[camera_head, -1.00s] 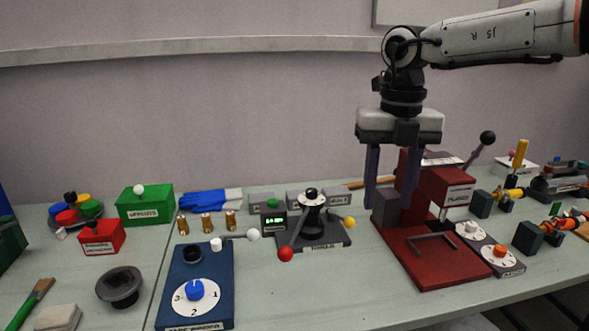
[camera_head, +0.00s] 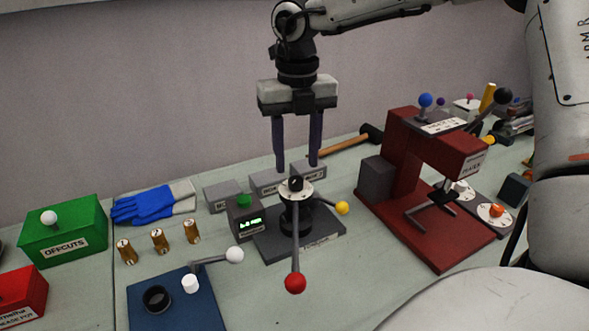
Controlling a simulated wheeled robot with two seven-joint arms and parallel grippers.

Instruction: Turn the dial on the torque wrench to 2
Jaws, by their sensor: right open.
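The torque wrench station is a dark grey base (camera_head: 275,246) with a black upright post. A small white dial (camera_head: 297,192) with a black knob (camera_head: 296,183) sits on top of the post; its numbers are too small to read. A lever with a red ball (camera_head: 295,283) points toward the front, and a yellow ball (camera_head: 342,208) is on the right side. My right gripper (camera_head: 297,161) is open and empty, fingers pointing down, just above the dial in the picture; its exact depth is unclear. My left gripper is not in view.
A red press (camera_head: 400,180) stands to the right. A blue plate (camera_head: 205,305) with a white-balled lever (camera_head: 234,255) is front left. Several brass fittings (camera_head: 157,240) stand beyond it. A hammer (camera_head: 345,143) lies behind.

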